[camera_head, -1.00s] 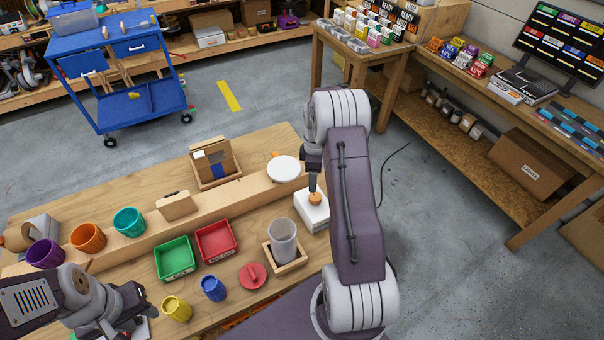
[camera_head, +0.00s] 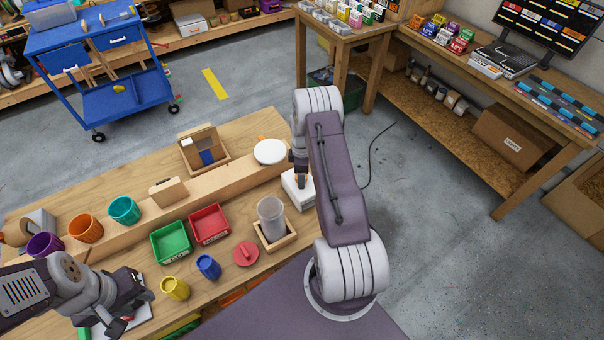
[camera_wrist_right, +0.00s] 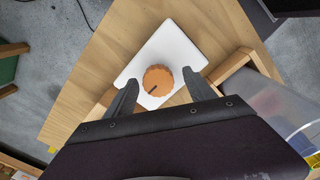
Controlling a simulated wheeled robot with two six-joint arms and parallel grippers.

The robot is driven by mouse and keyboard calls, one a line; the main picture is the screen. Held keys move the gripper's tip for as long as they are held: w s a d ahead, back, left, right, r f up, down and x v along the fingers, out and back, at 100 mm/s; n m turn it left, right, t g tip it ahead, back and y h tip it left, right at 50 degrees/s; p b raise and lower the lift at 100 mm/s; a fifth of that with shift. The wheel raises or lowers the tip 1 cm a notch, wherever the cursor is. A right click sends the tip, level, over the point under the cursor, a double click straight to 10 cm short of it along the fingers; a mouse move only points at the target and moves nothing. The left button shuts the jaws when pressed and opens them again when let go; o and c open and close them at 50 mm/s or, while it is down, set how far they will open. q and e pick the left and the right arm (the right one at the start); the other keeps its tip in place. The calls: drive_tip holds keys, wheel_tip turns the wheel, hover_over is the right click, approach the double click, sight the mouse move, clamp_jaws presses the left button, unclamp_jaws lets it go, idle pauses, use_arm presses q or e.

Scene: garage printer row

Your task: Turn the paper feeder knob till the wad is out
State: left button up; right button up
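The feeder knob is an orange, scalloped disc (camera_wrist_right: 158,80) with a dark line on its face. It sits on a white box (camera_wrist_right: 170,52), which also shows on the bench in the head view (camera_head: 293,190). In the head view my right gripper (camera_head: 303,182) points down over the box and hides the knob. In the right wrist view its two fingers (camera_wrist_right: 160,78) stand apart on either side of the knob, with visible gaps. My left gripper (camera_head: 133,310) is at the bench's front left, fingers spread and empty. I see no paper wad.
A clear cylinder (camera_head: 271,217) in a wooden frame stands just left of the box. A round white disc (camera_head: 270,151) lies behind it. Red (camera_head: 209,224) and green (camera_head: 170,242) trays and several coloured cups stand farther left. Floor right of the bench is open.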

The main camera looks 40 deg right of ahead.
drive_tip(key=shift+w+f, duration=0.15)
drive_tip(key=shift+w, duration=0.1)
drive_tip(key=c, duration=1.2)
